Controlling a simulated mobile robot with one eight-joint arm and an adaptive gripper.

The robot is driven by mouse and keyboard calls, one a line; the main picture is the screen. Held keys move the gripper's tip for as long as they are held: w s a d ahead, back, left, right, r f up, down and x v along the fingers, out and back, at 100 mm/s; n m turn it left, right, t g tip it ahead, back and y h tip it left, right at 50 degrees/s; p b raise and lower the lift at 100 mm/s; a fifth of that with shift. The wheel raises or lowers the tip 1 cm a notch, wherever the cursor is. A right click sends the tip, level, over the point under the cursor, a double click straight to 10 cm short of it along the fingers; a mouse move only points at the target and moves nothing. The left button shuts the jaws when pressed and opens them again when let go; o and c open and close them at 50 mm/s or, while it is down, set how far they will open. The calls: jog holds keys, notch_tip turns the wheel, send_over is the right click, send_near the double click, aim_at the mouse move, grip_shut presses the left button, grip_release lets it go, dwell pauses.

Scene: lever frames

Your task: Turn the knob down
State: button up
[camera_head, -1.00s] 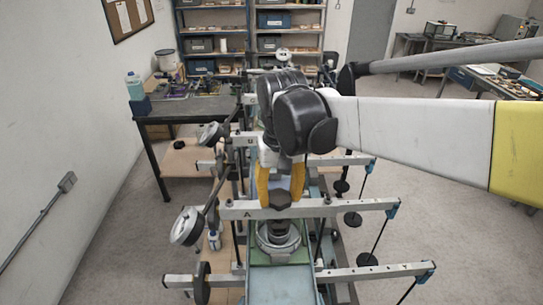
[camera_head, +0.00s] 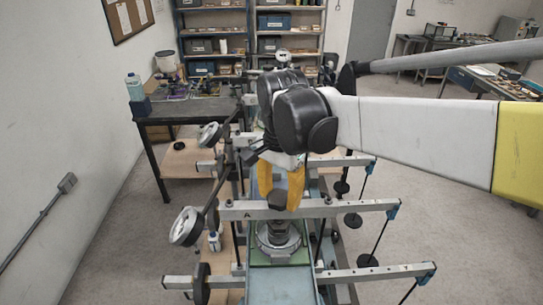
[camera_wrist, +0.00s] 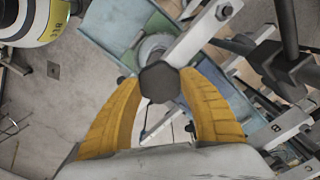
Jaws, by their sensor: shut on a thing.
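A dark, many-sided knob (camera_head: 279,199) sits on the metal crossbar (camera_head: 235,214) of the lever frame. My gripper (camera_head: 280,202) comes down on it from above, with a yellow finger on each side. In the wrist view the dark knob (camera_wrist: 160,82) lies between the tips of my gripper (camera_wrist: 158,84), and the fingers are closed against its sides. The wrist view shows the crossbar (camera_wrist: 205,32) running up and right behind the knob.
Other crossbars (camera_head: 385,273) with hanging dark weights (camera_head: 352,220) stand in front and behind. Round dials (camera_head: 187,226) are on the left. A workbench (camera_head: 200,108) and shelves (camera_head: 250,45) are at the back. Floor at right is clear.

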aim_at(279, 197)
jog(key=shift+m, duration=0.6)
jog(key=o, duration=1.2)
notch_tip(279, 197, up, 12)
